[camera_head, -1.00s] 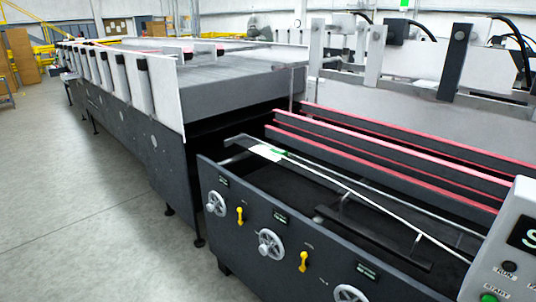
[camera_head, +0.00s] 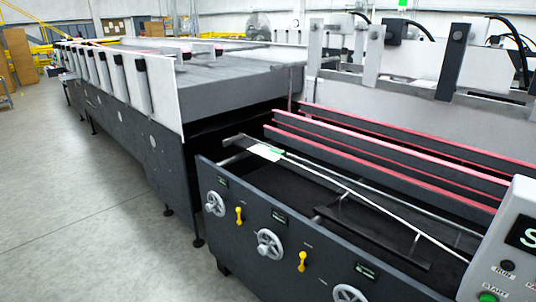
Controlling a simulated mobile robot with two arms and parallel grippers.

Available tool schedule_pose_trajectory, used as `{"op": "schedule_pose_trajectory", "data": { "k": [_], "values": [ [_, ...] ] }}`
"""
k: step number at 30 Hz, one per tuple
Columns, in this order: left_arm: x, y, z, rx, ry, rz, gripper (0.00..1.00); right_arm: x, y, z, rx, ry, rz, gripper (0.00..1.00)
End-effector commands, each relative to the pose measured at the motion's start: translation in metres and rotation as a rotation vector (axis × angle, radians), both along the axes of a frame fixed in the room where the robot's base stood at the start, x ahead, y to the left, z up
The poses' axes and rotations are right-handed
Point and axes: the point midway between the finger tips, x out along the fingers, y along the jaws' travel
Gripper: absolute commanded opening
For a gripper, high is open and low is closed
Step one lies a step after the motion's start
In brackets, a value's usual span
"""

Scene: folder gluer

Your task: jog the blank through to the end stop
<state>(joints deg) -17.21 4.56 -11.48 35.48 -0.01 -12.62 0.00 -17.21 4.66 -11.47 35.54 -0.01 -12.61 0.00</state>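A small white blank with a green patch (camera_head: 264,152) lies in the machine's near section, at the far left end of the thin metal rails (camera_head: 350,190). It is small in the view, and I cannot tell whether it touches an end stop. The control box (camera_head: 510,250) stands at the right edge with a green START button (camera_head: 487,298) at the bottom and a dark RUN button (camera_head: 507,266) above it. Neither of my grippers shows in this view.
The folder gluer's dark front panel (camera_head: 300,240) carries grey handwheels (camera_head: 270,244) and yellow levers (camera_head: 302,262). Red-topped rails (camera_head: 400,153) run behind the blank. A long conveyor section (camera_head: 235,80) stretches to the back left. Grey floor (camera_head: 70,200) on the left is clear.

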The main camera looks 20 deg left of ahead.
Motion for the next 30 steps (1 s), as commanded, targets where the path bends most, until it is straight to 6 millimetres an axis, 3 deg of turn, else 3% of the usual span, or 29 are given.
{"op": "schedule_pose_trajectory", "data": {
  "k": [1,6,7,30],
  "values": [
    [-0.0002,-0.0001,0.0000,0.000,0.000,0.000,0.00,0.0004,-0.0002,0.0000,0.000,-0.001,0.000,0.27],
    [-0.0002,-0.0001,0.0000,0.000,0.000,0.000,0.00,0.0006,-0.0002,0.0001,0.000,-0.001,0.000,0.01],
    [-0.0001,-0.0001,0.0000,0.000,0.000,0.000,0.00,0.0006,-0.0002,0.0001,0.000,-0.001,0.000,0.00],
    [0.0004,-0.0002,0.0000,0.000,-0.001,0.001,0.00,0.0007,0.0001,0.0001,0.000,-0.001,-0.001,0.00]
  ]
}}
